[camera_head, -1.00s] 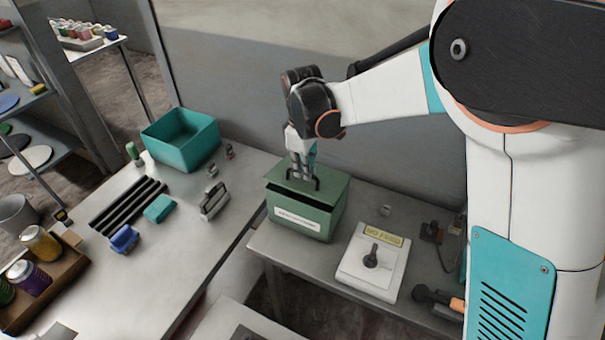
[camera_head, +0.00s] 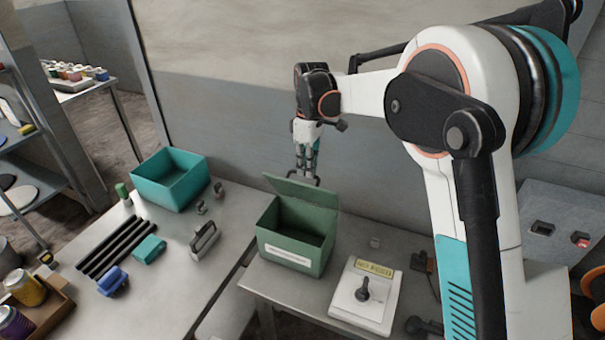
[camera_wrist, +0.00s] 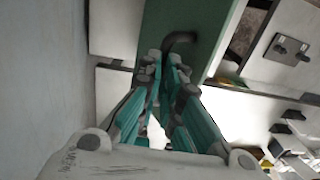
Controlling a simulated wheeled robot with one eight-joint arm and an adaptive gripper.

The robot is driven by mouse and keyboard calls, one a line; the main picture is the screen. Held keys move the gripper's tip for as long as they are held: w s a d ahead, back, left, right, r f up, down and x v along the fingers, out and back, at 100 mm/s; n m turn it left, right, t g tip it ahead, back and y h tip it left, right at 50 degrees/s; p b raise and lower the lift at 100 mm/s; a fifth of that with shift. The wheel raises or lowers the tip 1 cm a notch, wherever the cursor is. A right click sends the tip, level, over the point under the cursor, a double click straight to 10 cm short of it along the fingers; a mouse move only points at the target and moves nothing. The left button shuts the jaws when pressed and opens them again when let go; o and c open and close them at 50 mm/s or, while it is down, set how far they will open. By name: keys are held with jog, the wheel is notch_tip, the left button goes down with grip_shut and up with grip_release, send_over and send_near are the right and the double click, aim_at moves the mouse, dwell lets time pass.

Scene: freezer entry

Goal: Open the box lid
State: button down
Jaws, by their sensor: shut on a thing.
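A green box (camera_head: 284,249) with a pale label on its front stands on the small table, its dark inside showing. Its lid (camera_head: 302,192) is hinged at the back and tilted up, standing open at a steep angle. My gripper (camera_head: 305,174) is above and behind the box, shut on the dark lid handle (camera_wrist: 181,40) near the lid's upper edge. In the wrist view the green lid (camera_wrist: 188,17) lies beyond the fingers (camera_wrist: 168,97), and the handle shows at the fingertips. The fingers partly hide the handle.
A white panel with a dark knob (camera_head: 364,290) sits right of the box. The left table holds a teal bin (camera_head: 168,180), black bars (camera_head: 112,247), a grey handled block (camera_head: 205,241) and a blue item (camera_head: 112,281). The wall stands close behind the box.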

jog(key=shift+w+d+f, duration=0.55)
jog(key=shift+w+f, duration=0.05)
jog(key=shift+w, duration=0.15)
jog(key=c, duration=2)
grip_release()
jog(key=o, duration=0.3)
jog(key=shift+w+d+f, duration=0.1)
jog(key=shift+w+f, duration=0.05)
jog(key=shift+w, duration=0.05)
jog(key=r, duration=0.4)
jog(key=w+r, duration=0.1)
jog(key=r, duration=0.6)
jog(key=shift+w+r, duration=0.35)
jog(key=shift+r, duration=0.05)
